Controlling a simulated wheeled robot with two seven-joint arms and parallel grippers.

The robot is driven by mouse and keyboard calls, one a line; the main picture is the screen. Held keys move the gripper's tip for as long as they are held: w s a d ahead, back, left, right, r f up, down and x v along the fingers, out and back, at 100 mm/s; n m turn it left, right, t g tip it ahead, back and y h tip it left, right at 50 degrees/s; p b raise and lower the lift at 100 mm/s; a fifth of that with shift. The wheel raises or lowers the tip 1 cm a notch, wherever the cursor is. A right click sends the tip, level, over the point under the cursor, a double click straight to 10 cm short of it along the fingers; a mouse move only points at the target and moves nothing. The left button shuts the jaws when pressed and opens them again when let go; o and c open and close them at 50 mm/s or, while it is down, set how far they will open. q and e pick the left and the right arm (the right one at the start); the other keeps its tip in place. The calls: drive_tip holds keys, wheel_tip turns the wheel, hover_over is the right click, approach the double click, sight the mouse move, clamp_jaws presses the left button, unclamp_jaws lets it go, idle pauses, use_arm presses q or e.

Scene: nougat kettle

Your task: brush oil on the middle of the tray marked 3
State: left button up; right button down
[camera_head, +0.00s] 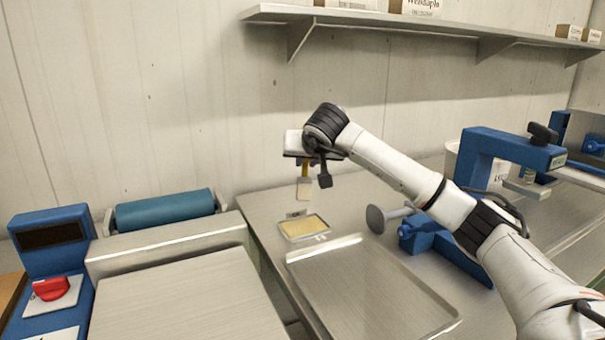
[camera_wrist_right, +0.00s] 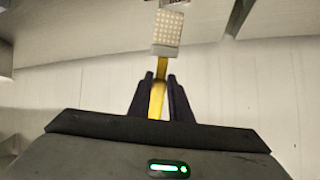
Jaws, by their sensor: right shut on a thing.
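My right gripper (camera_head: 306,165) is shut on a brush by its yellow handle and holds it in the air near the back wall. The brush's pale head (camera_head: 304,188) hangs downward above the bench. In the right wrist view the brush head (camera_wrist_right: 167,30) shows past the dark fingers (camera_wrist_right: 160,95), with the handle between them. A large shallow metal tray (camera_head: 365,295) lies empty on the bench; I cannot read any number on it. My left gripper is not in view.
A small pan (camera_head: 303,228) with a yellowish surface sits below the brush, with a small label (camera_head: 296,214) behind it. A blue machine with a teal roller (camera_head: 166,211) stands left. A blue clamp-like device (camera_head: 510,150) stands right. A shelf (camera_head: 400,22) runs above.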

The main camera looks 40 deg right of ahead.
sight(307, 178)
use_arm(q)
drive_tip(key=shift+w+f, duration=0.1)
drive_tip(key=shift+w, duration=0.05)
use_arm(e)
drive_tip(key=shift+f, duration=0.3)
